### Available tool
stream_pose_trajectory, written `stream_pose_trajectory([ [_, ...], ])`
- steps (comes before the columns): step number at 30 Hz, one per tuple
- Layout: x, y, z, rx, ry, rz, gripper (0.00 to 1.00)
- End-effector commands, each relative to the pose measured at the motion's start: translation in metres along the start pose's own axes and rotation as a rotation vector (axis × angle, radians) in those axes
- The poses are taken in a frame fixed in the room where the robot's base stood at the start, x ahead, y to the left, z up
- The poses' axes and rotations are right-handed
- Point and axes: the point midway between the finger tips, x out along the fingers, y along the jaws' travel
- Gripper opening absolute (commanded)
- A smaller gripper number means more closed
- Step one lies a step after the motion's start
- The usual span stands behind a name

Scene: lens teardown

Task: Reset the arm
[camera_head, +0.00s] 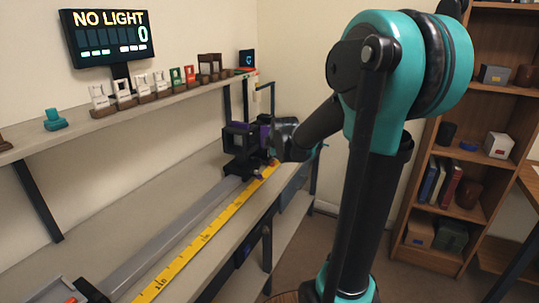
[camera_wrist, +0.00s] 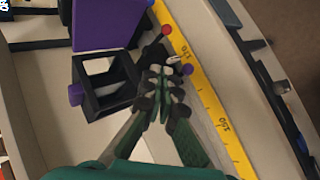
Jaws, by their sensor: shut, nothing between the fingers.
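My gripper (camera_wrist: 165,92) is shut with nothing between its fingertips, seen in the wrist view just above the bench beside the yellow ruler. In the head view my teal and black arm reaches to the far end of the bench. Its fingertips are hard to make out there. A black open frame (camera_wrist: 88,97) with a purple knob stands left of my gripper, and a purple block (camera_wrist: 105,25) is behind it. The same dark carriage with purple parts (camera_head: 243,150) shows at the rail's far end. A small red ball and a small purple ball are close to the fingertips.
The yellow ruler (camera_head: 205,233) and the grey rail (camera_head: 170,238) run along the bench. A shelf (camera_head: 150,107) above holds several small framed pieces. A screen (camera_head: 110,35) reads "NO LIGHT" and 0. A bookcase (camera_head: 465,170) stands right. The near bench is largely clear.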

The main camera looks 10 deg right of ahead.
Motion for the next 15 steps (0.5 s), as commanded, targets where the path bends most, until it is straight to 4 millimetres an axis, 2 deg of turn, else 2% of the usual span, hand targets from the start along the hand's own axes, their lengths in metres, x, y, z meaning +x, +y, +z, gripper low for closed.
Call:
stream_pose_trajectory([
  [15, -0.0068, -0.0024, 0.0011, 0.007, 0.0, -0.002, 0.0],
])
